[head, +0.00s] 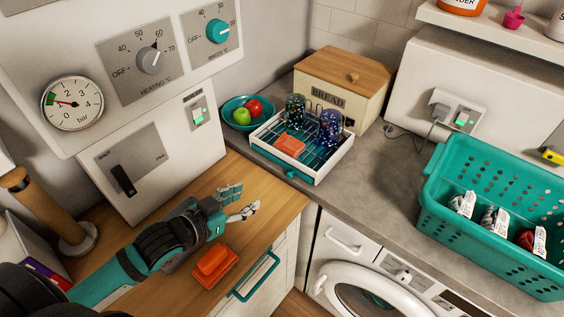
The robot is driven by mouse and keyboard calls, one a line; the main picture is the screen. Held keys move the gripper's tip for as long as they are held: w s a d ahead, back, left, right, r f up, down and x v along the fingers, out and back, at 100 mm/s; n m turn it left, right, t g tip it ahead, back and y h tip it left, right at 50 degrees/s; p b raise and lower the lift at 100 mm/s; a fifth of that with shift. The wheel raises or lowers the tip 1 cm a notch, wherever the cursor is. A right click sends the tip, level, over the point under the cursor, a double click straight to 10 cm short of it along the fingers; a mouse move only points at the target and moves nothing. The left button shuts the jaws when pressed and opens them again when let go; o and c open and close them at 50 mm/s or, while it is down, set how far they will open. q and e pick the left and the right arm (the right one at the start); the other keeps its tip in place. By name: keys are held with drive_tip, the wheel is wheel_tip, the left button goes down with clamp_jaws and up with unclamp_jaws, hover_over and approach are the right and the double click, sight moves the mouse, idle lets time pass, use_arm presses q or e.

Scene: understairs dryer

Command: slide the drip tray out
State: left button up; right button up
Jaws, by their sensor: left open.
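The teal drip tray (293,175) shows as a thin strip with a small front tab under the white dish rack (328,172). Most of the tray is hidden under the rack. My left gripper (249,199) is open and empty over the wooden worktop, left of and nearer than the tray's tab, apart from it. My right gripper is not in view.
A teal fruit bowl (232,124) stands left of the rack and a bread box (318,88) behind it. An orange item (214,268) lies on the wooden worktop (272,212) below my left gripper. A teal basket (437,178) stands at right; grey counter (375,190) between is clear.

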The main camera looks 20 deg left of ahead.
use_arm(q)
drive_tip(key=p, duration=0.1)
approach(288, 175)
drive_tip(key=p+x, duration=0.1)
drive_tip(key=x, duration=0.7)
drive_tip(key=shift+w+d+f, duration=0.15)
drive_tip(key=shift+w+f, duration=0.05)
drive_tip(key=c, duration=0.5)
clamp_jaws()
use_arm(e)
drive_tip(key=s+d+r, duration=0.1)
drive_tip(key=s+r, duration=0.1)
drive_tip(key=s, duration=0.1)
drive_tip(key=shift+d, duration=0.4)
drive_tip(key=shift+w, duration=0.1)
